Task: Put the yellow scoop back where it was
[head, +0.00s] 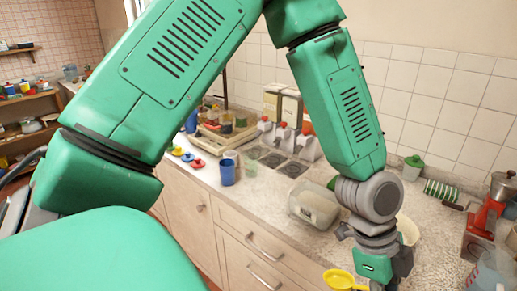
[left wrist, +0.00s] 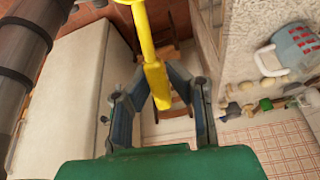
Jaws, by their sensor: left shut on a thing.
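The yellow scoop (head: 341,280) shows at the bottom edge of the head view, beside the wrist of my left arm and in front of the counter's edge. In the left wrist view the scoop's yellow handle (left wrist: 157,82) runs down from the top edge to between the fingers of my left gripper (left wrist: 158,76). The gripper is shut on the handle. My right gripper is not in either view.
The speckled counter (head: 435,235) holds a clear bin (head: 314,206), a blue cup (head: 228,172), a green-lidded jar (head: 412,168) and a red machine (head: 484,226). Dispensers (head: 304,142) stand at the back. My left arm hides much of the middle.

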